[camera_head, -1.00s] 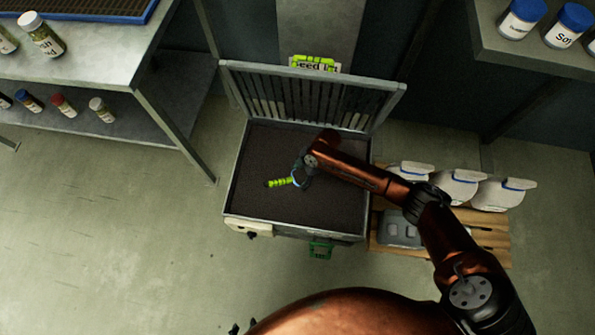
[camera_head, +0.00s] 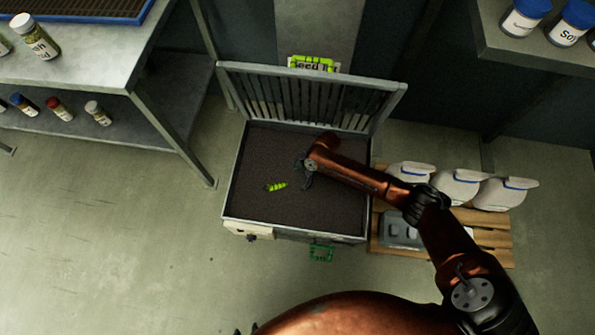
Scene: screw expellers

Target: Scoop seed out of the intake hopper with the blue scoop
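The intake hopper (camera_head: 230,190) is an open metal bin filled with dark brown seed (camera_head: 310,215), its slatted lid raised at the back. A bright green ribbed handle (camera_head: 277,187), apparently the scoop's, lies in the seed left of centre. No blue scoop bowl shows; it may be buried.
A metal shelf table (camera_head: 165,115) with jars stands left. White blue-rimmed containers (camera_head: 458,187) and a grey box (camera_head: 398,231) sit on a wooden pallet (camera_head: 490,240) at right. The front-left floor is clear.

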